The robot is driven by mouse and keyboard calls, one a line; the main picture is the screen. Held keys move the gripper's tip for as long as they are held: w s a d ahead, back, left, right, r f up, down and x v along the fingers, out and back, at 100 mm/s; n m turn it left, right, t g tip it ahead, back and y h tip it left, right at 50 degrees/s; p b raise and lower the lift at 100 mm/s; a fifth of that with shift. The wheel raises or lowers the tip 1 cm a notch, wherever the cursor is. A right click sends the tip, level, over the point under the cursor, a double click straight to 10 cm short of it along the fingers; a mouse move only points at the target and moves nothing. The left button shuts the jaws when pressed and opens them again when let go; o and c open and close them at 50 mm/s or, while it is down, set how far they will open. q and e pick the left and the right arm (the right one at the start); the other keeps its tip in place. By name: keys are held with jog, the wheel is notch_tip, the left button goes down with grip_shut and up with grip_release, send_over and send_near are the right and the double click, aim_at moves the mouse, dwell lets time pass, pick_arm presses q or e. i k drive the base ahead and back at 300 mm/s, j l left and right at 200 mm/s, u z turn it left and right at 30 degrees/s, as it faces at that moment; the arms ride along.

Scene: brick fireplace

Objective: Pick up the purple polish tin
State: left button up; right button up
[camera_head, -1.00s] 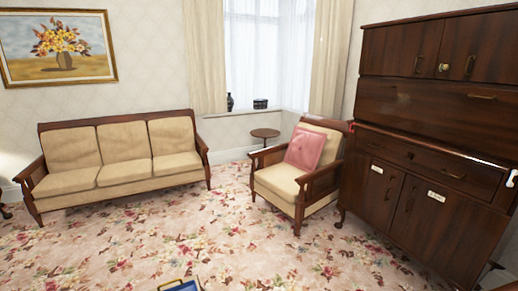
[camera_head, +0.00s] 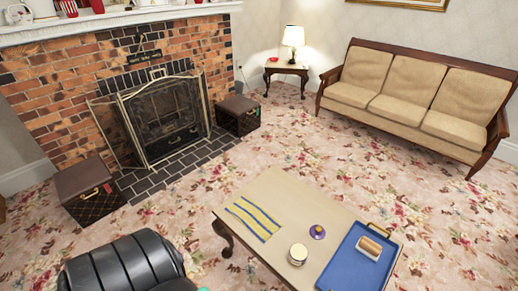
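A small round purple tin (camera_head: 317,232) with a gold-coloured spot on top sits on the pale top of a low wooden coffee table (camera_head: 272,188). It stands between a round cream-topped container (camera_head: 298,254) and a blue tray (camera_head: 345,270), apart from both. Neither of my grippers is in view, and nothing touches the tin.
The blue tray holds a small box-like item (camera_head: 370,248). A striped cloth (camera_head: 255,218) lies on the table's left part. A brick fireplace (camera_head: 70,75) with a metal screen (camera_head: 165,115) and two dark boxes stands beyond. Carpet between table, hearth and sofa (camera_head: 410,95) is clear.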

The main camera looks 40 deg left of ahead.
aim_at(298, 256)
jog(key=u, duration=0.8)
jog(key=z, duration=1.4)
jog(key=k+j+z, duration=0.3)
jog(key=k+j, duration=0.2)
jog(key=k+j+z, duration=0.3)
jog(key=k+j, duration=0.1)
jog(key=k, duration=0.1)
